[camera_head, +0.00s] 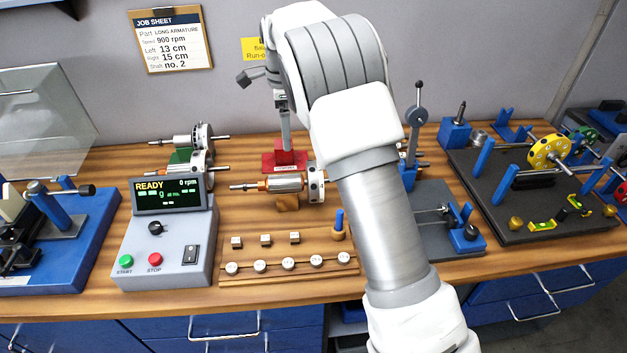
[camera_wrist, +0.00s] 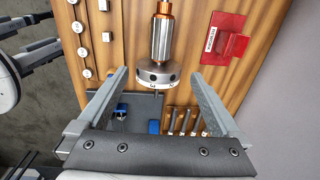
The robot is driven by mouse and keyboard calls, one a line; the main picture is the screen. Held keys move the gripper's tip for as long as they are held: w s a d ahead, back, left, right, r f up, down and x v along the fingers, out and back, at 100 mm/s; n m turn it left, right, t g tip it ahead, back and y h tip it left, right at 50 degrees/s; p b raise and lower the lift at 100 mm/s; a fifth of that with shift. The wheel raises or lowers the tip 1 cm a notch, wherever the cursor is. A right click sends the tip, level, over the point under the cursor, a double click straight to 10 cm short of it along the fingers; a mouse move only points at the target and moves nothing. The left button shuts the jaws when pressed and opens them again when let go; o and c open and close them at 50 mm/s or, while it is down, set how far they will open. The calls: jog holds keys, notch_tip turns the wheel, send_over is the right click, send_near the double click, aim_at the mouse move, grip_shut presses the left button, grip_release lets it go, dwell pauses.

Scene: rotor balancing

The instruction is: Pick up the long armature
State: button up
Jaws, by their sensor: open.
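An armature (camera_head: 283,184) with a silver core, copper windings and a light disc on its right end lies level on a wooden block in the middle of the bench. It also shows in the wrist view (camera_wrist: 162,42), its disc end toward my gripper. Two more armatures (camera_head: 180,141) (camera_head: 185,168) lie behind the control box, the rear one near a green support. I cannot tell for sure from the pictures which is the long one. My gripper (camera_wrist: 160,76) is open and empty, its fingers either side of the disc in that view, apparently not touching it. The head view hides it behind my arm.
A control box (camera_head: 166,240) reading READY stands left of the middle armature. A wooden rack of round weights (camera_head: 288,264) lies in front. A red stand (camera_head: 284,159) is behind it. A grey fixture (camera_head: 430,215) and a dark board (camera_head: 500,225) with coloured wheels are right.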

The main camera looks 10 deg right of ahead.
send_near(288, 176)
notch_tip(288, 176, down, 5)
jog(key=shift+s+d+f+p, duration=0.1)
jog(key=shift+p, duration=0.2)
jog(key=shift+w+f+p, duration=0.15)
jog(key=shift+f+p, duration=0.1)
jog(key=shift+f, duration=1.1)
jog(key=shift+w+f+p, duration=0.15)
jog(key=shift+f+p, duration=0.1)
jog(key=shift+f, duration=1.15)
grip_shut()
jog(key=shift+w+r, duration=0.1)
jog(key=shift+r, duration=0.1)
